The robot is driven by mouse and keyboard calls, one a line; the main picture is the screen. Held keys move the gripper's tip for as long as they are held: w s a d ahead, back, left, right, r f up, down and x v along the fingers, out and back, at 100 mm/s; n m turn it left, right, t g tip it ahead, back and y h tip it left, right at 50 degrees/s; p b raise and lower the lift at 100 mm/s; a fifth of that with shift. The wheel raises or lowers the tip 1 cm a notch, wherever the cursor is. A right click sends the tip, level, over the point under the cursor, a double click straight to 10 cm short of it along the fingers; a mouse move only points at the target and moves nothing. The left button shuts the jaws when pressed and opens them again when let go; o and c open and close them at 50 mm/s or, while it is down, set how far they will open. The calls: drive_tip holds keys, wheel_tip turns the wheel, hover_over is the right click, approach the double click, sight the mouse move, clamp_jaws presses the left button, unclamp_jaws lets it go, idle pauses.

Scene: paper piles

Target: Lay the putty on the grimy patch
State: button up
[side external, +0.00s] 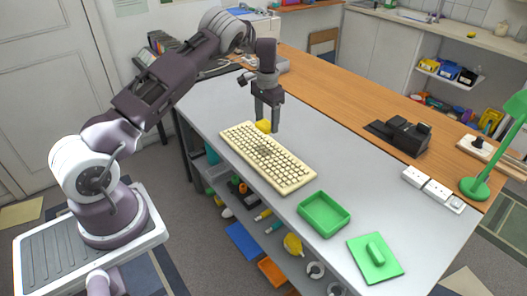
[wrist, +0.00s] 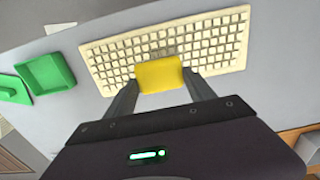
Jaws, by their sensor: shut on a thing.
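The yellow putty (side external: 263,126) is between the fingers of my gripper (side external: 267,121), which is shut on it. In the wrist view the putty (wrist: 159,75) sits between both fingertips and covers part of the keyboard behind it. The cream keyboard (side external: 285,172) lies on the grey desk, and the putty is at its far edge in the side view; I cannot tell whether they touch. The grimy patch (side external: 264,151) is a darker area of keys near the keyboard's middle.
An open green tray (side external: 324,214) and a green plate with a raised handle (side external: 375,257) lie beyond the keyboard's right end. White sockets (side external: 433,189), a green lamp (side external: 476,187) and a black device (side external: 400,135) stand towards the back right. Grey desk around the keyboard is clear.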

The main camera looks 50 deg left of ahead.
sight(264, 150)
drive_tip(key=f, duration=0.3)
drive_tip(key=a+f, duration=0.1)
drive_tip(key=f, duration=0.6)
drive_tip(key=shift+s+a, duration=0.1)
drive_tip(key=shift+a, duration=0.05)
drive_tip(key=o, duration=1.4)
drive_tip(key=shift+f, duration=0.1)
